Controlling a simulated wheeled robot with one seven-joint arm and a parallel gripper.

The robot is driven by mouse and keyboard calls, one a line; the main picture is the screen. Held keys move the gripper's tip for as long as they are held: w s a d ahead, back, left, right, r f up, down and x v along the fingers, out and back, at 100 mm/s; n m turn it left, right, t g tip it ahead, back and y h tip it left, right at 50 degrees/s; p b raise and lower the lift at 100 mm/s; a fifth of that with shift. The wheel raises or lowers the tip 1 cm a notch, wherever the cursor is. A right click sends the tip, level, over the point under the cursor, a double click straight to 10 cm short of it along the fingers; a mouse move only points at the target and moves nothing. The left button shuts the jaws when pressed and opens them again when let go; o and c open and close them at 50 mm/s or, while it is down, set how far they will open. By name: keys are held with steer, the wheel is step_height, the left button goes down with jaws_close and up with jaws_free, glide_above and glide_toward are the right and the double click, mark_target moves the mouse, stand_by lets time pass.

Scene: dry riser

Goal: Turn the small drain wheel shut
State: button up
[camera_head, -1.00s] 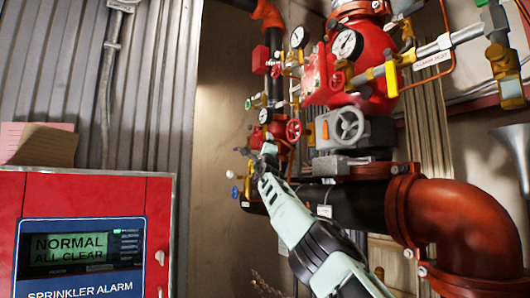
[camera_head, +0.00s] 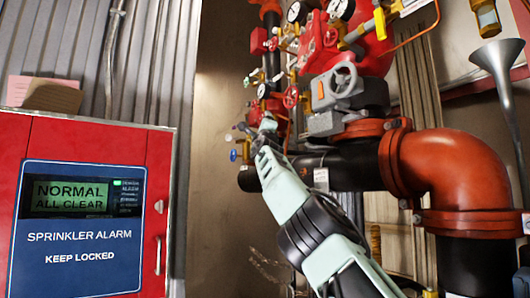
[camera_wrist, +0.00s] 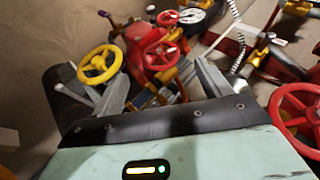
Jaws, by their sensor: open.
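Several small handwheels show, and no label tells me which is the drain wheel. In the wrist view, a yellow wheel (camera_wrist: 100,64) lies just beyond my gripper's left finger. A small red wheel (camera_wrist: 161,46) sits ahead, between and beyond the fingers, on red and brass fittings. In the head view, a blue wheel (camera_head: 233,154) is low at the left of the pipework, and a red wheel (camera_head: 291,96) is higher up. My gripper (camera_head: 256,128) is among the small fittings at the riser's left. Its grey fingers (camera_wrist: 163,84) are apart, with nothing clearly between them.
A larger red wheel (camera_wrist: 301,112) is close on the right in the wrist view. A grey wheel (camera_head: 343,80) and a thick orange elbow pipe (camera_head: 455,165) stand right of my arm. The red alarm panel (camera_head: 158,200) is at the left. Bare wall lies between panel and pipes.

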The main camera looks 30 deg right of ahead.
steer(key=b+v, duration=1)
steer(key=b, duration=0.1)
steer(key=shift+b, duration=0.4)
steer(key=shift+r, duration=0.1)
